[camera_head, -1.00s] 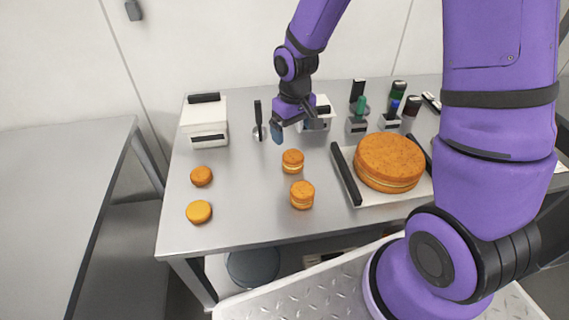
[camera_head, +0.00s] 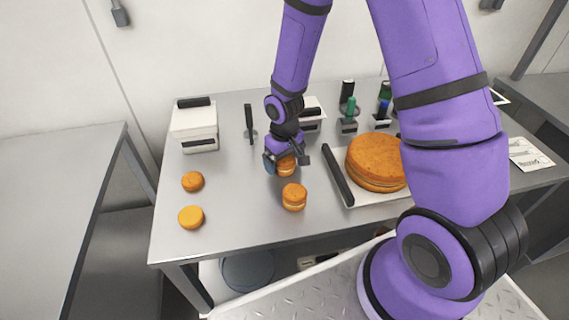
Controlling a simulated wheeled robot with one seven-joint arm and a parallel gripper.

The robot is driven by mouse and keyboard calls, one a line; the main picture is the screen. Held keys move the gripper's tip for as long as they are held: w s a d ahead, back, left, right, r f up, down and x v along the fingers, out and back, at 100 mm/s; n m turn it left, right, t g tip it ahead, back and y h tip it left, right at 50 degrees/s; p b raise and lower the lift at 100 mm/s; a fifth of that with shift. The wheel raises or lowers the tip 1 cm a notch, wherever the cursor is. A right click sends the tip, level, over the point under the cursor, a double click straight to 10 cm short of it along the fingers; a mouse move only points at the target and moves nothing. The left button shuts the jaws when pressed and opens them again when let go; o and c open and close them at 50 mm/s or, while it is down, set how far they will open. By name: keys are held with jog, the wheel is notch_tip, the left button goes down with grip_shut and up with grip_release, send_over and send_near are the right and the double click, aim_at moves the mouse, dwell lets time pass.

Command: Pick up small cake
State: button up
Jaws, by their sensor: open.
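Two small filled cakes stand on the steel table. The farther small cake (camera_head: 287,168) is partly hidden by my gripper. The nearer small cake (camera_head: 294,197) stands just in front of it, a pale filling layer showing at its side. My gripper (camera_head: 287,163) is open and low around or just above the farther small cake, its fingers to the left and right of it. I cannot tell whether they touch it. A large filled cake (camera_head: 376,160) sits on a tray (camera_head: 338,178) with black handles to the right.
Two orange rounds (camera_head: 193,181) (camera_head: 190,217) lie at the left of the steel table (camera_head: 240,220). A white box (camera_head: 194,128), a black-handled tool (camera_head: 249,122) and several bottles (camera_head: 350,110) stand at the back. The front middle of the table is clear.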

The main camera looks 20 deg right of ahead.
jog(key=shift+f, duration=0.1)
jog(key=c, duration=0.8)
jog(key=shift+o, duration=0.3)
notch_tip(320, 180, up, 9)
jog(key=shift+r, duration=0.45)
